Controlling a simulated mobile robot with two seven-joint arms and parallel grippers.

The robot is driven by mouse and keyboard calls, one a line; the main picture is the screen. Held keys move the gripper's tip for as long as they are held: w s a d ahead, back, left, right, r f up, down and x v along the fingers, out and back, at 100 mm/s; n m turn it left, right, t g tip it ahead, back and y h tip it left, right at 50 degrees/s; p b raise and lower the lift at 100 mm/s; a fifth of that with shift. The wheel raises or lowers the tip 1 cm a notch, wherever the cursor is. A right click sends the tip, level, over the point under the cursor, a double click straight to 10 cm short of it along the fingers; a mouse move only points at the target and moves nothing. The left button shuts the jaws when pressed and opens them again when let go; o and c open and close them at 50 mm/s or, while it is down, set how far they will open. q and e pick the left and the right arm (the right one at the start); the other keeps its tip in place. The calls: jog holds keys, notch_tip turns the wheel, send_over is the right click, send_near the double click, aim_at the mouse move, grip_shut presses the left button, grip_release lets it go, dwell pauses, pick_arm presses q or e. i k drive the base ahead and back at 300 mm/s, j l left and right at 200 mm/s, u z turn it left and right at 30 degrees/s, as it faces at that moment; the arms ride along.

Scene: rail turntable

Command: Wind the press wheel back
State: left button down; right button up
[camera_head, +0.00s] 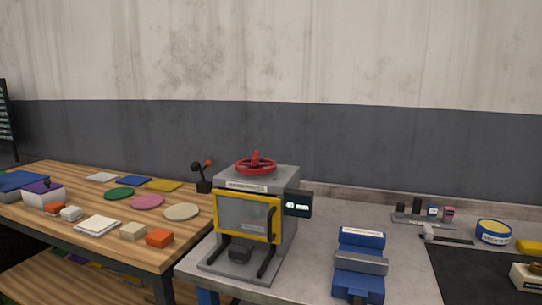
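The press (286,225) is a grey box-shaped machine with a yellow-framed clear window (243,217) and dark handles at its front. It stands on the left part of the grey bench. The red press wheel (257,164) lies flat on its top with a knob sticking up. A small dark display (298,205) is fixed to its right side, with bright figures too small to read surely. Neither of my grippers is in view.
A wooden table (60,228) with coloured discs and blocks adjoins at left. The space above the wheel is clear.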

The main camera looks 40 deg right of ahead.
aim_at(255, 168)
jog(key=i+j+z, duration=0.1)
jog(key=z, duration=0.25)
jog(key=i+j+z, duration=0.1)
jog(key=z, duration=0.2)
jog(key=j+z, duration=0.2)
jog(key=z, duration=0.15)
jog(key=i+j+z, duration=0.1)
jog(key=j, duration=0.2)
jog(key=i+j+z, duration=0.15)
jog(key=j, duration=0.15)
jog(key=j+z, duration=0.1)
jog(key=j, duration=0.2)
jog(key=i, duration=0.05)
